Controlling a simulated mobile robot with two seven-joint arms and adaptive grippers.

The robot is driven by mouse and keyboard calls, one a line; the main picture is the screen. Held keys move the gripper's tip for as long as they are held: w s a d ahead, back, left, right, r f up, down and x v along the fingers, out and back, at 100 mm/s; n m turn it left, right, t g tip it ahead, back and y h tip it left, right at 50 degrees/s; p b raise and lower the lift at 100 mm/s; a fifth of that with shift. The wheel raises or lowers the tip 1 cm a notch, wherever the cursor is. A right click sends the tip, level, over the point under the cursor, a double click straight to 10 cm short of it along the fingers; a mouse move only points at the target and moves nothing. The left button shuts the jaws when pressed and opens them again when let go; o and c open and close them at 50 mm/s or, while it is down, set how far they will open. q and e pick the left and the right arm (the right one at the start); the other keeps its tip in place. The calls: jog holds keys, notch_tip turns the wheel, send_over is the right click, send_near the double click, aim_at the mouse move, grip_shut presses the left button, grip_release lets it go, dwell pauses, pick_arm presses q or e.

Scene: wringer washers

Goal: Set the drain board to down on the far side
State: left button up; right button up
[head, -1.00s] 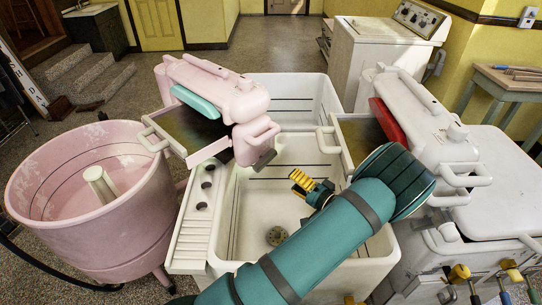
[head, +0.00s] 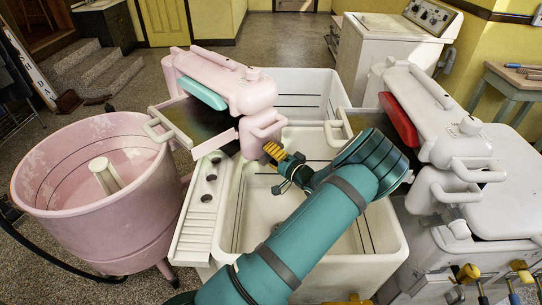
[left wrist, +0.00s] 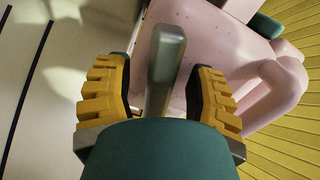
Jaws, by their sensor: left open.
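A dark, flat drain board (head: 203,118) with a pale loop handle sticks out from the pink wringer (head: 222,82), above the left edge of the white tub. A similar board (head: 362,124) is on the white wringer (head: 428,110), partly hidden by my arm. My left gripper (head: 276,160) is just below the near end of the pink wringer. In the left wrist view, its yellow ridged fingers are open, one on each side of a grey lever (left wrist: 166,60). Contact with the lever cannot be told. The pink housing (left wrist: 215,45) is behind.
A white double tub (head: 302,225) lies under my left arm. A pink round washer tub (head: 92,215) stands at left. The white washer (head: 495,215) is at right, with several taps in front. Open floor (head: 285,45) lies behind.

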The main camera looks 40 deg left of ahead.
pick_arm(q)
grip_shut()
jog(key=shift+r, duration=0.1)
dwell(0.3)
jog(key=m+p, duration=0.2)
jog(key=p, duration=0.1)
jog(key=shift+a+r, duration=0.1)
jog(key=shift+r, duration=0.1)
jog(key=m+p, duration=0.1)
jog(key=m, duration=0.1)
jog(key=shift+m+p, duration=0.35)
jog(key=shift+m, duration=0.05)
jog(key=shift+f+m+p, duration=0.1)
jog(key=shift+m+p, duration=0.2)
jog(key=shift+m, duration=0.2)
